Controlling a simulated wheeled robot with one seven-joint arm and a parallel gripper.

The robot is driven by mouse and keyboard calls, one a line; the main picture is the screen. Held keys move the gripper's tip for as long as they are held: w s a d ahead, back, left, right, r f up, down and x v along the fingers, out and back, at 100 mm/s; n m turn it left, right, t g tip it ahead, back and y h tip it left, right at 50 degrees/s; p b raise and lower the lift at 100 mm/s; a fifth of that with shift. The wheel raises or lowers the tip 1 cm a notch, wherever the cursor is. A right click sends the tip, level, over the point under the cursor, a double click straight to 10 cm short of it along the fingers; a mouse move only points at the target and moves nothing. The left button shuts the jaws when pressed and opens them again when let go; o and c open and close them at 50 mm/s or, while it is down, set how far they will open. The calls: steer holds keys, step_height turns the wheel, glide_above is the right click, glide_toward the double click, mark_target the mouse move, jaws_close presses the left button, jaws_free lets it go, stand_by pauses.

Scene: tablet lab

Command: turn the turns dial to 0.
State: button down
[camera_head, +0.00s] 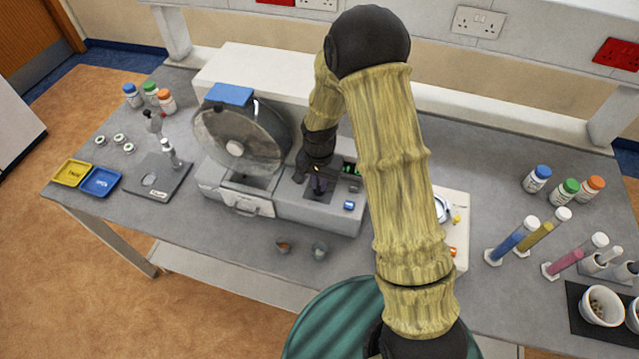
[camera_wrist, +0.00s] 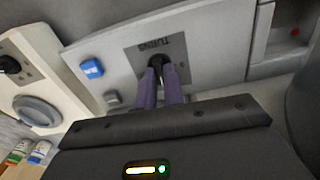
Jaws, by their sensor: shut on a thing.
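The turns dial (camera_wrist: 158,60) is a small black knob on a dark square plate marked "TURNS", upside down in the wrist view. It sits on the grey front panel of the drum machine (camera_head: 290,205). My gripper (camera_wrist: 162,72) has its two purple fingers closed on the sides of the dial. In the head view my gripper (camera_head: 319,187) is over the machine's right part, and the dial is hidden there. The dial's pointer and the number it stands at cannot be read.
The machine's clear round drum (camera_head: 240,135) stands left of my gripper. A blue button (camera_wrist: 92,68) and a grey button (camera_wrist: 112,97) are near the dial. Two small cups (camera_head: 320,248) stand in front.

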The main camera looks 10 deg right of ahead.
steer(key=n+b, duration=0.1)
steer(key=n, duration=0.2)
steer(key=shift+n, duration=0.4)
steer(key=n+b, duration=0.1)
steer(key=n, duration=0.2)
steer(key=shift+n, duration=0.3)
steer(key=n, duration=0.3)
steer(key=shift+n, duration=0.3)
steer(key=shift+r+n, duration=0.1)
steer(key=shift+n, duration=2.1)
steer(key=c, duration=1.5)
jaws_free()
